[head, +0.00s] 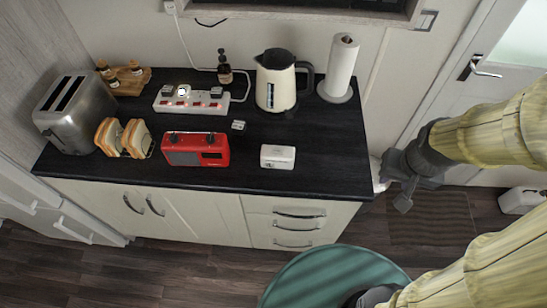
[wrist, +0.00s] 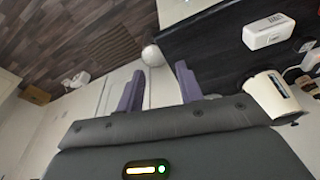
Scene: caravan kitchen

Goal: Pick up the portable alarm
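The portable alarm appears to be the small white box (head: 278,157) lying near the front edge of the dark counter, right of the red radio. It also shows in the wrist view (wrist: 268,33), at upper right. My gripper (head: 392,182) is beyond the counter's right end, well to the right of the white box and apart from it. In the wrist view my gripper (wrist: 160,86) has its two fingers spread, with nothing held between them.
The black counter (head: 225,175) also holds a red radio (head: 196,149), toaster (head: 72,112), bread rack (head: 124,138), power strip (head: 192,101), cream kettle (head: 276,84) and paper towel roll (head: 341,68). A teal round top (head: 335,280) stands in front. The counter around the white box is clear.

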